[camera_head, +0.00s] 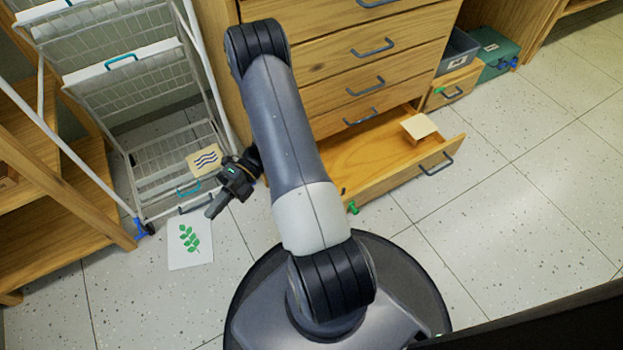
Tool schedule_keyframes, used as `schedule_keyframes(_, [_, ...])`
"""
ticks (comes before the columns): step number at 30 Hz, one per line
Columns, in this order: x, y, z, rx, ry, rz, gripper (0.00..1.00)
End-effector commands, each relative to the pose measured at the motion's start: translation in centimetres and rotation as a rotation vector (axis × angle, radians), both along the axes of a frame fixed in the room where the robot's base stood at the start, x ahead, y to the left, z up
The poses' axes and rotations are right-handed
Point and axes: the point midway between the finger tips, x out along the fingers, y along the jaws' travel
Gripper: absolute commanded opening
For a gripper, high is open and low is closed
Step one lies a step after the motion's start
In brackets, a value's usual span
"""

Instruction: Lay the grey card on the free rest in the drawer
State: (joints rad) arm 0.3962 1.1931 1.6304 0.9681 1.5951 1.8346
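A pale grey-white card (190,243) with a green leaf print lies flat on the floor, below and left of my gripper. A beige card (205,160) with dark wavy lines shows at the lower part of the wire rack, just left of my gripper. My gripper (214,207) is black and points down and left, above the leaf card's upper right side; I cannot tell its opening. The bottom drawer (375,166) is pulled out. A cream square piece (418,126) sits raised at its right end. My arm hides the drawer's left part, and no free rest is clearly visible.
A white wire rack (160,120) with teal handles stands left of the wooden cabinet (335,60). A wooden shelf (60,220) is at far left. A wooden box (452,88) and a green case (497,50) stand at upper right. Tiled floor (520,200) is clear at right.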

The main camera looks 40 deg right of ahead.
Motion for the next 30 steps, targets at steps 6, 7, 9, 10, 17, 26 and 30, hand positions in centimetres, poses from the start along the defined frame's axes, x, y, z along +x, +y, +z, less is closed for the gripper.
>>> schedule_keyframes(6, [-6.4,-2.0,-4.4,0.021,0.01,0.416,0.0])
schedule_keyframes(7, [-7.2,-2.5,-4.8,0.024,0.013,0.472,0.0])
schedule_keyframes(9, [-9.0,-3.7,-5.9,0.029,0.016,0.607,0.0])
schedule_keyframes(10, [-9.6,-4.3,-6.3,0.031,0.019,0.663,0.0])
schedule_keyframes(17, [-13.5,-9.9,-9.1,0.044,0.04,1.098,0.0])
schedule_keyframes(26, [-14.3,-18.4,-11.8,0.053,0.079,1.667,0.0])
schedule_keyframes(30, [-12.9,-22.0,-13.0,0.051,0.101,1.931,0.0])
